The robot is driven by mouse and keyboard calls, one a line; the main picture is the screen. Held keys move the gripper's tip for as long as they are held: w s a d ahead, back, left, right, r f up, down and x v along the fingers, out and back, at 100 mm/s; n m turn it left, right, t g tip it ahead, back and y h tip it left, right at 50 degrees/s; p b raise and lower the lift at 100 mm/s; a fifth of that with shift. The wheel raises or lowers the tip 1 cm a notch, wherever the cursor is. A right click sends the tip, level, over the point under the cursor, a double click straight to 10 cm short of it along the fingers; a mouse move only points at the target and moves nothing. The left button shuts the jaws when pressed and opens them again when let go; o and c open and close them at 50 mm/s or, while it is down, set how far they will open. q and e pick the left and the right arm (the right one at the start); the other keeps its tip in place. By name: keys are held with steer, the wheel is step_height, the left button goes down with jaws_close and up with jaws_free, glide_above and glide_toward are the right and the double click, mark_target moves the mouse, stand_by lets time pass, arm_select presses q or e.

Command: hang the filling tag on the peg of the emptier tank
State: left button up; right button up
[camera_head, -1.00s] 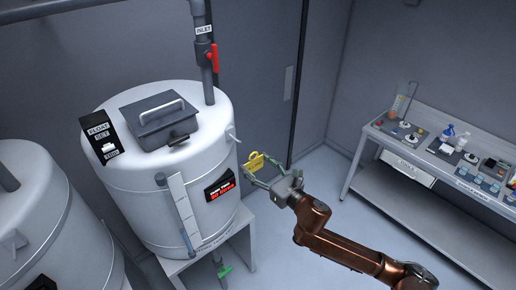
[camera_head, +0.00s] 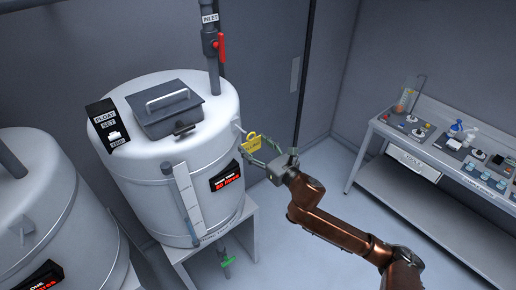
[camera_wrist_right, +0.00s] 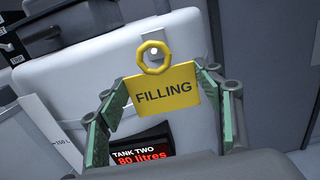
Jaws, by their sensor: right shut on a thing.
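The yellow filling tag (camera_head: 254,145), a plate with a ring on top, is held upright by my right gripper (camera_head: 258,157), which is shut on it. In the right wrist view the tag (camera_wrist_right: 164,93) reads FILLING, between the green fingers of the gripper (camera_wrist_right: 161,100). The white tank two (camera_head: 150,185) has a short peg (camera_head: 238,127) on its upper right side, just left of the tag's ring. In the wrist view a pale round end shows inside the ring (camera_wrist_right: 141,57); I cannot tell whether the ring is around the peg. Tank two's display (camera_wrist_right: 140,157) reads 80 litres. My left gripper is not in view.
Tank one (camera_head: 50,220) stands at the left, its display (camera_head: 42,276) cut off. An inlet pipe with a red valve handle (camera_head: 222,48) rises behind tank two. A bench (camera_head: 440,165) with bottles and trays stands at the right. The floor between is clear.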

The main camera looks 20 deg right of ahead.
steer(key=b+x, duration=0.1)
steer(key=x, duration=0.5)
steer(key=shift+w+f, duration=0.25)
steer(key=shift+f, duration=0.1)
stand_by(0.3)
steer(key=shift+a, duration=0.1)
stand_by(0.3)
steer(key=o, duration=1)
